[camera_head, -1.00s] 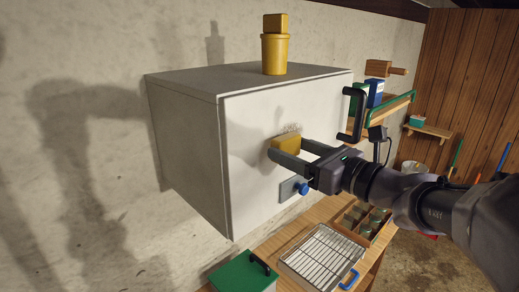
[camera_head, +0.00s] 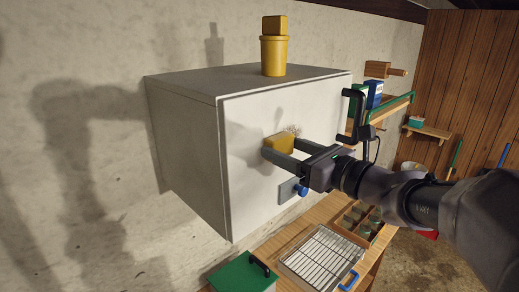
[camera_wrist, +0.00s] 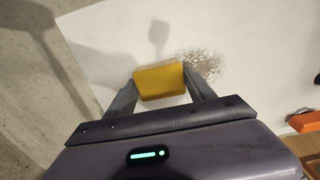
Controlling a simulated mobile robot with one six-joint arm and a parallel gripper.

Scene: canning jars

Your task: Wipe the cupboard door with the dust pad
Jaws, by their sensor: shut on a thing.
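The cupboard (camera_head: 190,130) is a pale box on the wall with a white door (camera_head: 250,110) facing right. My gripper (camera_head: 275,147) is shut on the yellow dust pad (camera_head: 280,143), in front of the middle of the door. In the wrist view the pad (camera_wrist: 160,80) sits between my two fingers and lies against the door or very close to it; I cannot tell which. A speckled brown dust patch (camera_wrist: 203,65) shows on the door just right of the pad. In the head view only a bit of the patch (camera_head: 294,131) shows above the pad.
A black handle (camera_head: 352,115) stands out at the door's right edge. A blue knob (camera_head: 302,191) on a plate sits below my gripper. A yellow canister (camera_head: 273,55) stands on the cupboard. Below are a wire rack (camera_head: 322,258) and a green box (camera_head: 243,274).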

